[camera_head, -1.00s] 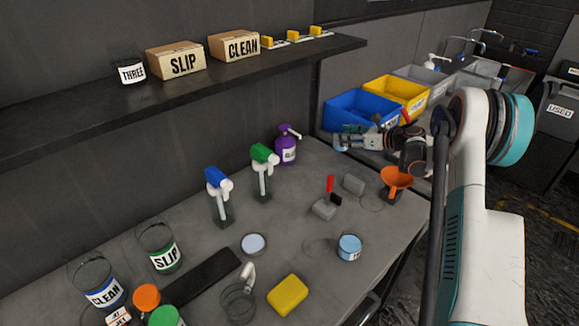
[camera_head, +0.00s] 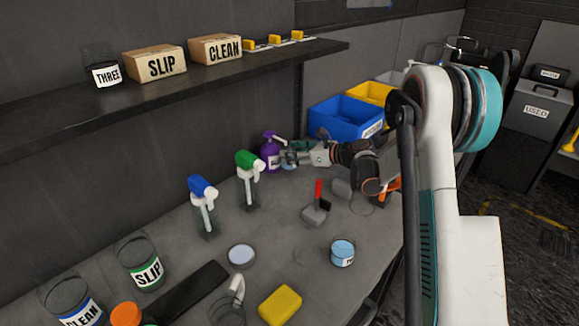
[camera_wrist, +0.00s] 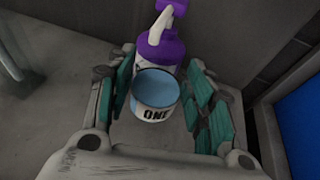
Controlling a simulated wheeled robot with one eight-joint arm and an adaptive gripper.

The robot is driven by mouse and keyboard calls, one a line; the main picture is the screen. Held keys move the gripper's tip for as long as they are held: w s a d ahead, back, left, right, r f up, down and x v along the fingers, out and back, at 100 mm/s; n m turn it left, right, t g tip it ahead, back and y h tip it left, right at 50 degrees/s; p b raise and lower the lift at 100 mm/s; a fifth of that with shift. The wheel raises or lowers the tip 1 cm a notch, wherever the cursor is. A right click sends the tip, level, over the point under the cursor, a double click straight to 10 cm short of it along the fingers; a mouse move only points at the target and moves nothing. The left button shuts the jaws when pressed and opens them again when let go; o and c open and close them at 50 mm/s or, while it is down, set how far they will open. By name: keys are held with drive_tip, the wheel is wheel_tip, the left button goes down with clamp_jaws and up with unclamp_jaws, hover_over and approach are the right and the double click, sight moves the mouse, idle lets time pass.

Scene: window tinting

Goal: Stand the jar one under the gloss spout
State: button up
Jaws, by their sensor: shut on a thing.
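Jar one is a clear jar with blue contents and a white "ONE" label (camera_wrist: 155,92). It sits between the teal-padded fingers of my gripper (camera_wrist: 160,105), which is shut on it, and looks upright in the wrist view. The purple pump bottle (camera_wrist: 168,50) stands just beyond the jar, its white spout (camera_wrist: 160,26) pointing towards the jar's side. The spout tip shows near the jar's far rim; I cannot tell whether it is over the opening. In the head view my gripper (camera_head: 294,157) is right beside the purple bottle (camera_head: 268,157), whose label is too small to read.
Green (camera_head: 249,163) and blue (camera_head: 202,188) spray bottles stand left of the purple bottle. A blue bin (camera_head: 340,117) is behind my gripper.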

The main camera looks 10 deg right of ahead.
drive_tip(key=shift+s+a, duration=0.2)
drive_tip(key=shift+a, duration=0.5)
drive_tip(key=shift+f+b, duration=1)
drive_tip(key=shift+f, duration=0.75)
drive_tip(key=shift+f, duration=0.15)
drive_tip(key=o, duration=1.2)
drive_tip(key=shift+r, duration=0.25)
drive_tip(key=p+v, duration=0.3)
drive_tip(key=v, duration=0.9)
